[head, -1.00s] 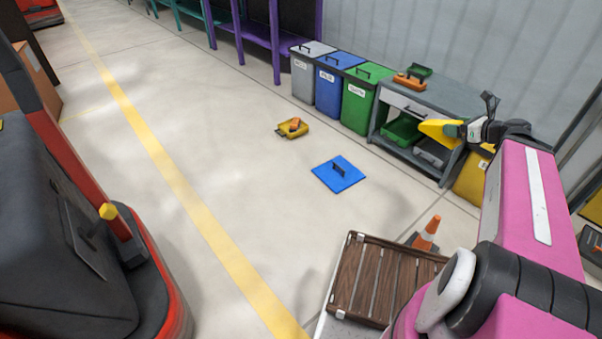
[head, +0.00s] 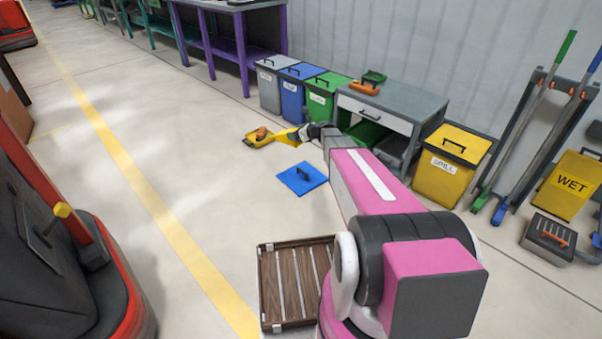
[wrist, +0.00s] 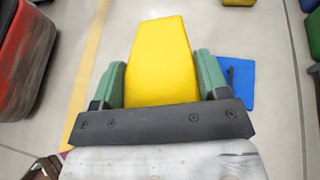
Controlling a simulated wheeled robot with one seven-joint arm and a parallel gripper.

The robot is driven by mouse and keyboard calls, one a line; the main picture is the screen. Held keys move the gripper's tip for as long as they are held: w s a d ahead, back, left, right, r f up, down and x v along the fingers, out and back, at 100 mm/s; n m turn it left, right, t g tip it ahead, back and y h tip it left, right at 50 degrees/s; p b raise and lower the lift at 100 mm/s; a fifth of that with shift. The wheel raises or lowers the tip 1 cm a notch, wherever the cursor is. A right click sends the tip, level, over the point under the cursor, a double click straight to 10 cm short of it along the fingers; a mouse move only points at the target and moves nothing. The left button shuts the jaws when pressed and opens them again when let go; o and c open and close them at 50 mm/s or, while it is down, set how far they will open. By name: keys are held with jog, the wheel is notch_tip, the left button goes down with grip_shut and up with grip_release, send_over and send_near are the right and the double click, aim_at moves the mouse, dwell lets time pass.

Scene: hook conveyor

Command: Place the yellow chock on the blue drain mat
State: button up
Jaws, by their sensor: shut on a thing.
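The yellow chock (wrist: 163,60) is held between the green finger pads of my gripper (wrist: 160,82) in the wrist view. In the head view the chock (head: 288,137) shows as a small yellow shape at the end of my outstretched arm, and my gripper (head: 308,132) is partly hidden by the wrist. The blue drain mat (head: 302,178) lies flat on the floor, with a dark handle on top. It also shows in the wrist view (wrist: 240,92), partly behind the right finger. The chock appears above the floor, beyond the mat in the head view.
Grey, blue and green bins (head: 319,98), a workbench (head: 400,97) and a yellow spill bin (head: 449,168) line the wall. A red-and-black vehicle (head: 60,260) stands at left. Floor around the mat is clear.

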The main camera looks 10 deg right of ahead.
jog(key=w+a+f+m+h, duration=0.15)
jog(key=w+f, duration=0.35)
jog(key=f, duration=0.7)
jog(key=w+a+f+t, duration=0.1)
jog(key=w+a+f, duration=0.3)
jog(key=f, duration=0.8)
jog(key=w+a+f+m+h, duration=0.1)
jog(key=w+f, duration=0.6)
jog(key=f, duration=0.5)
jog(key=shift+n+t+y, duration=0.25)
jog(key=shift+t+y, duration=0.05)
jog(key=shift+y, duration=0.05)
jog(key=shift+w+d+f, duration=0.7)
jog(key=shift+d+f, duration=1)
jog(key=shift+f, duration=0.15)
jog(key=shift+w+d+f, duration=0.75)
jog(key=shift+d+f, duration=0.95)
jog(key=shift+f, duration=0.15)
jog(key=shift+w+d+f, duration=0.7)
jog(key=shift+d+f, duration=1)
jog(key=shift+f, duration=0.15)
jog(key=shift+f, duration=0.2)
jog(key=o, duration=1.1)
